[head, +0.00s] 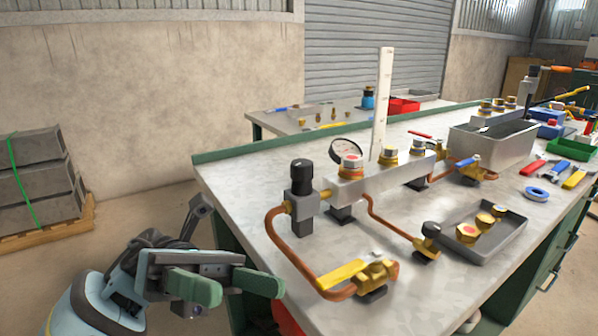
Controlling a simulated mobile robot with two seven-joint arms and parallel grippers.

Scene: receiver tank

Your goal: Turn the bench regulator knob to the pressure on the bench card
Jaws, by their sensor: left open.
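The regulator (303,203) is a dark grey body with a black knob (302,169) on top, near the bench's left end. A copper pipe joins it, and a steel manifold block stands to its right. A round white gauge (344,148) stands on the manifold; its reading is too small to tell. A tall narrow white upright (382,105) with faint marks stands behind; I cannot tell whether it is the bench card. My left gripper (232,286), with green finger pads, is open and empty, left of the bench and apart from the knob. My right gripper is not in view.
The steel-topped bench (235,185) carries a yellow-handled valve (342,273) at the front, a grey tray (480,240) of brass fittings, a metal bin (488,143) and hand tools. A second table stands behind. Stacked grey blocks (38,180) sit on a pallet at left.

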